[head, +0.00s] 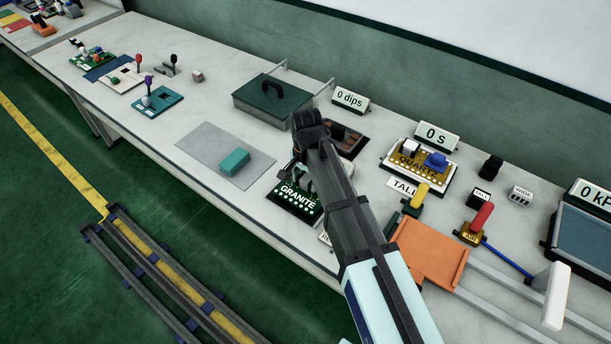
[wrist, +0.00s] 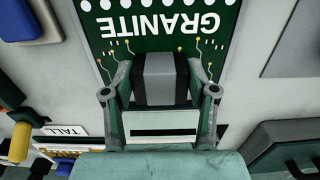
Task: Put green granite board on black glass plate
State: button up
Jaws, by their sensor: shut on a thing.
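The green granite board (head: 294,207) is a dark green circuit board lettered GRANITE, with white dots along one edge. It shows in the head view left of my forearm, partly hidden by it, and large in the wrist view (wrist: 150,43). My gripper (wrist: 160,82) is shut on a dark grey block on the board. I cannot tell whether the board touches the table. A dark-framed panel with a blue-grey face (head: 586,238) lies at the far right by the "0 kP" sign. I cannot tell for certain which surface is the black glass plate.
A yellow QUARTZ board (head: 407,163) lies by the "0 s" sign (head: 436,136). A dark brown tray (head: 351,148) and green lidded box (head: 271,105) stand behind my gripper. A grey mat (head: 203,146) bears a teal block (head: 235,162). An orange plate (head: 432,252) is at right.

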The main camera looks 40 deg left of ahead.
aim_at(306, 179)
jog(key=shift+f, duration=0.75)
dwell(0.6)
jog(key=o, duration=1.5)
notch_tip(306, 179, up, 12)
